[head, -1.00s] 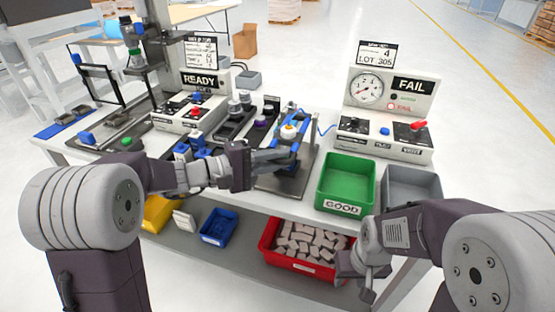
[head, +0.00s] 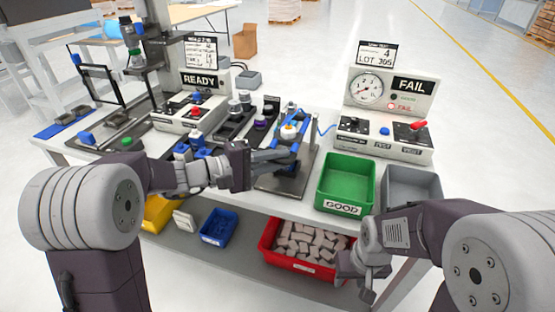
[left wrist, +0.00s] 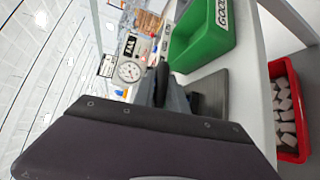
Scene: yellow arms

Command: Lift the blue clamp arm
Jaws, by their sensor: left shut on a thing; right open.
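The blue clamp arm (head: 297,148) is on a fixture with a grey base plate (head: 275,186) near the front middle of the bench. A white and orange round part (head: 288,130) sits at the fixture. My left gripper (head: 285,154) reaches in from the left and is shut on the blue clamp arm; its fingers partly hide the grip. In the left wrist view my left gripper's dark fingers (left wrist: 167,88) show, but the grip itself is hidden. My right gripper (head: 362,283) is open and empty, low in front of the bench at the right.
A green GOOD bin (head: 322,195) and a grey bin (head: 393,175) stand right of the fixture. A tester reading FAIL (head: 395,105) is behind them. A READY station (head: 185,112) stands left. A red bin of pale parts (head: 268,240) is on the shelf below.

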